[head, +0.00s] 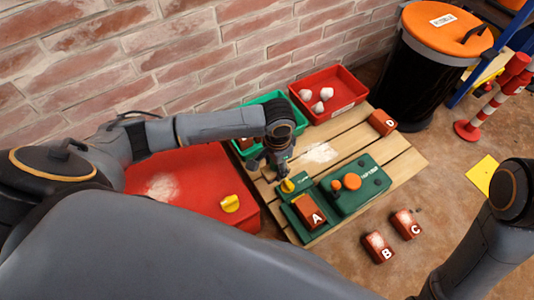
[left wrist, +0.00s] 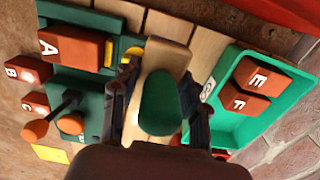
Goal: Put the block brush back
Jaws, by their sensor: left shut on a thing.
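The block brush (left wrist: 178,60), as far as I can tell, is the pale wooden piece with a green oval pad between my left fingers in the left wrist view. My left gripper (head: 281,172) is shut on it, above the pallet top between the green bin and the green fixture. In the head view the gripper mostly hides the brush. A yellow round part (head: 288,186) shows just below the gripper on the green fixture (head: 291,217). Block A (head: 310,212) sits in that fixture. My right arm shows at the right edge; its gripper is out of view.
The green bin (left wrist: 232,56) holds blocks E (left wrist: 258,76) and F (left wrist: 246,101). A red bin (head: 346,82) holds white lumps. Block D (head: 382,122) is on the pallet (head: 405,158). Blocks B (head: 377,247) and C (head: 406,223) lie on the floor. An orange-lidded barrel (head: 420,80) stands behind.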

